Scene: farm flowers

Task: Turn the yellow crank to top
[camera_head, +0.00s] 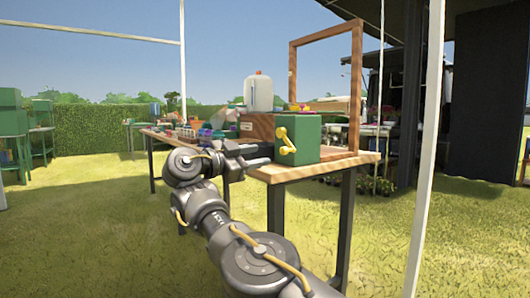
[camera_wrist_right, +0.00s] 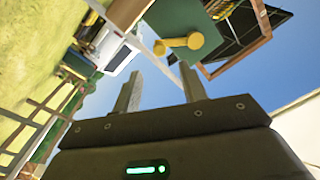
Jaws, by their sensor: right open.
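The yellow crank (camera_head: 284,140) is on the front side of a green box (camera_head: 308,139) at the near end of the wooden table. It has a rounded end at top and another at bottom; I cannot tell which is the handle. My right gripper (camera_head: 262,153) is just left of the crank in the head view, apart from it. In the right wrist view, the crank (camera_wrist_right: 180,44) on the green box (camera_wrist_right: 187,20) lies beyond the fingers of the open, empty gripper (camera_wrist_right: 161,88). My left gripper is not in view.
Several small colourful items stand farther left. A white post (camera_head: 428,150) rises at right.

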